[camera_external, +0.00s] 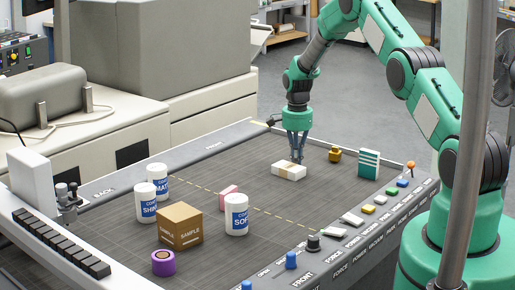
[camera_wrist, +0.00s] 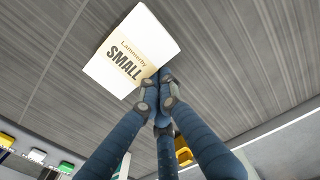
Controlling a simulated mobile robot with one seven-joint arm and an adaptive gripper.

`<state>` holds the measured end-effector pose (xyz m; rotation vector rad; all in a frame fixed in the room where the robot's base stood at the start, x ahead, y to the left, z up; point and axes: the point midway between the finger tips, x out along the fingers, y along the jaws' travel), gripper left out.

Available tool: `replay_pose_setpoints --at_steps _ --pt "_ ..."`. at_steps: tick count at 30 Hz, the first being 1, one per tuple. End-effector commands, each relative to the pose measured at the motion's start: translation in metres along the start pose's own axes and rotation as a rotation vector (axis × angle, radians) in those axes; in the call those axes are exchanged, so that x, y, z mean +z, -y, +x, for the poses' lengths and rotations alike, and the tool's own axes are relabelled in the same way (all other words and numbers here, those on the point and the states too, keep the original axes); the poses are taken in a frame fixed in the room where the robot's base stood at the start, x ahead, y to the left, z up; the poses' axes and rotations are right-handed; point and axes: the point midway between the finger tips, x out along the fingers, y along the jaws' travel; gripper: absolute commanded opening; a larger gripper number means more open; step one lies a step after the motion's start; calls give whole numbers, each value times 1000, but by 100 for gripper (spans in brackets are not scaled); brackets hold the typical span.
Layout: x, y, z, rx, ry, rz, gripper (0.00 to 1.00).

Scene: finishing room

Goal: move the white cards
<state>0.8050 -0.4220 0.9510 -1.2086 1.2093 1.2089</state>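The white cards (camera_external: 289,172) are a small white pack with a tan band, lying flat on the dark grey table. In the wrist view the pack (camera_wrist: 155,36) fills the upper left, and its band reads "SMALL". My gripper (camera_external: 298,158) points down at the pack's far side in the external view. In the wrist view my gripper (camera_wrist: 162,85) has its blue fingers drawn together, with the tips overlapping the pack's lower right edge in the picture. Nothing shows between the fingertips. I cannot tell whether they touch the pack.
A green-and-white striped box (camera_external: 369,164) and a yellow-brown piece (camera_external: 335,155) stand to the right. Coloured buttons (camera_external: 368,209) line the front edge.

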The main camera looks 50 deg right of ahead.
Motion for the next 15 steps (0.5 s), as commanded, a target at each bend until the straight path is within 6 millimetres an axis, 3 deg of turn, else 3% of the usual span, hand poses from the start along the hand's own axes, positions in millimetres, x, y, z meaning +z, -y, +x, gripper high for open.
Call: replay_pose_setpoints --at_steps 15 --pt "77 0 1 0 0 -3 0"
